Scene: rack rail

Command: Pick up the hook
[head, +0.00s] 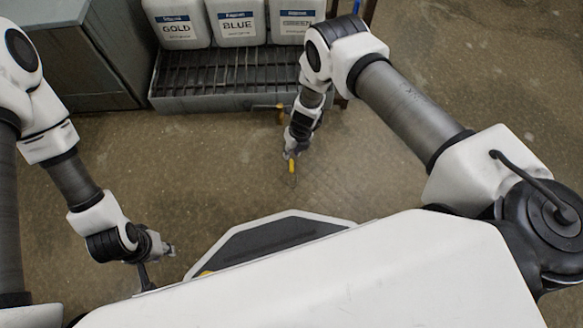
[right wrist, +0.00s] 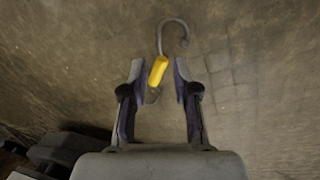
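The hook has a yellow handle (right wrist: 158,70) and a thin grey curved end (right wrist: 184,30); in the right wrist view it points away from my gripper. In the head view its handle (head: 291,166) shows just below my right gripper (head: 290,155), over the floor. My right gripper (right wrist: 159,75) is open, with a finger on each side of the handle's near part. Neither finger clearly touches it. Whether the hook rests on the floor is hard to tell. My left gripper (head: 168,249) is low at the left, away from the hook; its opening is too small to read.
A grey slatted rack (head: 215,103) stands at the back with white jugs marked GOLD (head: 180,30) and BLUE (head: 238,25) and a third jug (head: 296,18). A small orange-yellow piece (head: 266,107) is at its front edge. A grey cabinet (head: 75,60) stands left. The floor (head: 390,180) around the hook is clear.

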